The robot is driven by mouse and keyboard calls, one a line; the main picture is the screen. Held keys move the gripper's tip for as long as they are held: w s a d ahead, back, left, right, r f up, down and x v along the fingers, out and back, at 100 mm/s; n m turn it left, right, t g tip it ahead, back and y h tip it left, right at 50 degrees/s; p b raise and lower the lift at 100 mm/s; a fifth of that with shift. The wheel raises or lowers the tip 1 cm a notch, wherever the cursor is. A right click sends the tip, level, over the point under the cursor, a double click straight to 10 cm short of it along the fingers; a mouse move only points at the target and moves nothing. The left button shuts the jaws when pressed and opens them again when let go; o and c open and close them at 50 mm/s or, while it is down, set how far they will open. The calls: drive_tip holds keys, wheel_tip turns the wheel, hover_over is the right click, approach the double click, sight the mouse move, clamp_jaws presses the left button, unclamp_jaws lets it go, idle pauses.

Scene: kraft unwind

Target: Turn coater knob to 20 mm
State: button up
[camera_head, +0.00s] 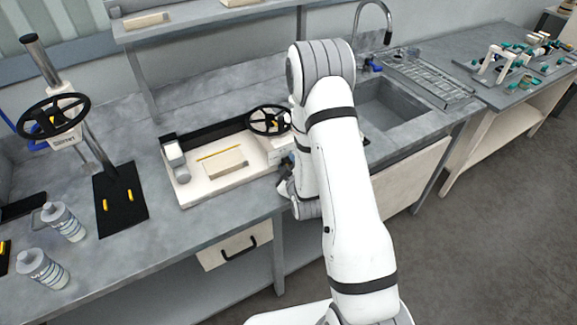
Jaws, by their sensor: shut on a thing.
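The coater is a low white machine (190,193) on the grey bench, with a black handwheel (270,120) at its back right. A pale block (226,164) and a thin yellow strip lie on its bed. My gripper (286,170) is at the coater's right front end, mostly hidden by my white arm. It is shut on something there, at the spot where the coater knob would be. The knob, its scale and the fingertips are hidden, so I cannot read the setting.
A sink (392,108) with a tap is right of my arm. Left stands a post with another black handwheel (53,118) by a black mat (120,212). Two bottles (64,222) stand at the front left. A shelf (190,27) hangs above the bench.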

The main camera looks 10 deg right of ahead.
drive_tip(key=m+y+b, duration=0.1)
drive_tip(key=b, duration=0.1)
drive_tip(key=m+g+b, duration=0.1)
drive_tip(key=m+b, duration=0.1)
drive_tip(key=b, duration=0.1)
drive_tip(key=shift+d+f+y, duration=0.15)
drive_tip(key=shift+y, duration=0.25)
drive_tip(key=shift+r+m+g+y+b, duration=0.2)
drive_tip(key=shift+m+g+y+b, duration=0.45)
drive_tip(key=shift+m+b, duration=0.65)
drive_tip(key=shift+w, duration=0.1)
drive_tip(key=shift+t, duration=0.25)
drive_tip(key=o, duration=1)
